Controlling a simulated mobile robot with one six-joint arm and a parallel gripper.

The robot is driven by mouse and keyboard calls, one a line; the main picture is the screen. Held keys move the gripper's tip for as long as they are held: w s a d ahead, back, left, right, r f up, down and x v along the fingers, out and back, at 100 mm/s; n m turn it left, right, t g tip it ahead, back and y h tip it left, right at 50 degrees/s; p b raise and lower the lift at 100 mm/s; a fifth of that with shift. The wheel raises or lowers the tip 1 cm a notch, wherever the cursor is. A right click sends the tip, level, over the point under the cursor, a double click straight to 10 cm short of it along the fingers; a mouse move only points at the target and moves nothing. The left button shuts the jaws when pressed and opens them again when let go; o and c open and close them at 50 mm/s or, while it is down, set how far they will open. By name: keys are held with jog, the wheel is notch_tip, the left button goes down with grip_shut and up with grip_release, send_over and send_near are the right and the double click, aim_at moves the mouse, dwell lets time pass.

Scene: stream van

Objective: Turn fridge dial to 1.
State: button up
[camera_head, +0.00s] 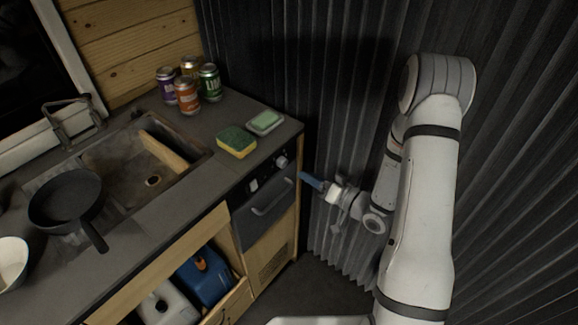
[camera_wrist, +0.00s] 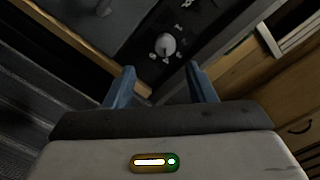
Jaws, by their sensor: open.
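The fridge (camera_head: 265,205) is a dark front with a handle, built into the right end of the counter. Its dial (camera_head: 282,161) is a light round knob at the right of the black panel above the handle. In the wrist view the dial (camera_wrist: 165,46) sits ahead of my fingers with small white marks around it, too small to read surely. My gripper (camera_head: 305,180) has blue fingers and is just right of the fridge panel. In the wrist view my gripper (camera_wrist: 160,80) is open and empty, with the dial beyond the gap between the fingertips, apart from them.
A yellow-green sponge (camera_head: 236,142) and a green soap dish (camera_head: 265,122) lie on the counter above the panel. Several cans (camera_head: 187,95) stand at the back. A corrugated dark wall (camera_head: 340,110) stands behind my arm.

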aim_at(285, 164)
jog(key=shift+y, duration=0.3)
jog(key=p+x, duration=0.1)
jog(key=x, duration=0.6)
jog(key=shift+a, duration=0.4)
jog(key=c, duration=1)
jog(key=shift+o, duration=0.2)
